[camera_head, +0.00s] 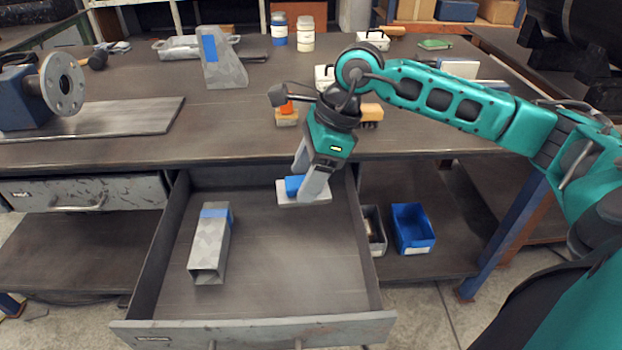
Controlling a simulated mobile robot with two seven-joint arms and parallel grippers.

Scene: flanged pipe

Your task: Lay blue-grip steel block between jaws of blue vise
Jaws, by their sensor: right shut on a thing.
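The blue-grip steel block (287,197) is a pale flat block with a blue top part, at the back right inside the open drawer. My right gripper (308,186) reaches down from above and is shut on its blue part. I cannot tell whether the block touches the drawer floor. A blue body (22,103), cut off by the left edge, stands on the bench beside a round grey flange (63,84); it may be the blue vise, but its jaws cannot be made out. My left gripper is out of view.
The open drawer (255,330) also holds a square steel tube (208,250) with a blue band. On the bench stand a grey wedge block (222,72), a grey plate (120,117), bottles (306,35) and an orange-topped item (287,114). A blue bin (412,228) sits on the lower shelf.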

